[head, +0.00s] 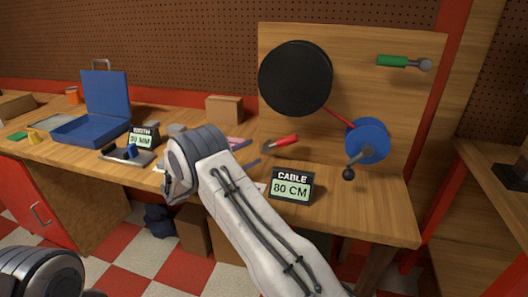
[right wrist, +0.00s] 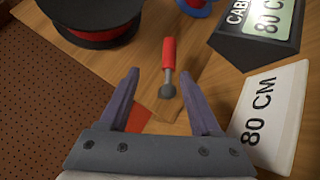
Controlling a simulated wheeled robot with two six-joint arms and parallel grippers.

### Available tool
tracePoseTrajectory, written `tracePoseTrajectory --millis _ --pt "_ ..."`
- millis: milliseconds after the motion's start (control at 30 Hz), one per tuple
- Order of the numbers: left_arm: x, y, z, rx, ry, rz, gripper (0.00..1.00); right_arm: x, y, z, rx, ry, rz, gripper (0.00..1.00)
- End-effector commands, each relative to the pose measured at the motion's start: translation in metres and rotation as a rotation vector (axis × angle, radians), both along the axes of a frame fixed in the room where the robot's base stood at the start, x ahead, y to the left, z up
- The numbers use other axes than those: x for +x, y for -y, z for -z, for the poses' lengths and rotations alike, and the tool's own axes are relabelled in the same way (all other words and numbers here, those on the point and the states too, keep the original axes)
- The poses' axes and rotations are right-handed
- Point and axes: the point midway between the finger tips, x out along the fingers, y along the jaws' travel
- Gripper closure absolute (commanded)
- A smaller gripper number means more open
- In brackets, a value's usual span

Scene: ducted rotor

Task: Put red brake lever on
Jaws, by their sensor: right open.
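My left gripper is out of view. The blue spool (head: 367,141) with a dark crank is mounted on the upright board.
A black drum (head: 296,78) is on the board, joined to the spool by a red line. A cable display (head: 292,186) reads 80 CM. A white 80 CM card (right wrist: 275,115) lies close to the right finger. A green-handled tool (head: 398,62) hangs on the board. A blue case (head: 95,110) stands left.

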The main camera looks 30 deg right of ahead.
Motion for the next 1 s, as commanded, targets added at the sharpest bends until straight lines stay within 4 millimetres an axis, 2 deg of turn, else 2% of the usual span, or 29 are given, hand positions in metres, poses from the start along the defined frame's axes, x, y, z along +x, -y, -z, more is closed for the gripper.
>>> tracePoseTrajectory --millis 167,433,467,600,633,667,767,833,967,1000 --pt "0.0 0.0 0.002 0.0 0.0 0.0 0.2 0.001 -0.014 0.0 0.0 0.0 -0.001 0.36" --pt "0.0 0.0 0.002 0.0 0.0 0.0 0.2 0.001 -0.015 0.0 0.0 0.0 0.0 0.36" --pt "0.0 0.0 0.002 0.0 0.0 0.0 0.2 0.001 -0.015 0.0 0.0 0.0 0.0 0.4" --pt "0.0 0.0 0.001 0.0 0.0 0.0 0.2 -0.003 -0.018 -0.002 0.033 -0.004 0.003 0.93" --pt "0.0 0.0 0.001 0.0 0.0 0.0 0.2 -0.005 -0.02 -0.003 0.052 -0.009 0.004 1.0" --pt "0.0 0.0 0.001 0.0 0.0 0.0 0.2 -0.008 -0.023 -0.004 0.082 -0.013 0.006 1.0" --pt "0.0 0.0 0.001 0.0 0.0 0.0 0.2 -0.029 -0.04 -0.008 0.236 -0.04 0.011 1.0" --pt "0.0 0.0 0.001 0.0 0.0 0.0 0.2 -0.054 -0.059 -0.007 0.396 -0.065 0.01 1.0" --pt "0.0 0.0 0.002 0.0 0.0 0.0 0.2 -0.114 -0.106 0.003 0.731 -0.11 -0.01 1.0" --pt "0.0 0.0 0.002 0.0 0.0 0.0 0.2 -0.134 -0.122 0.007 0.834 -0.121 -0.019 1.0"
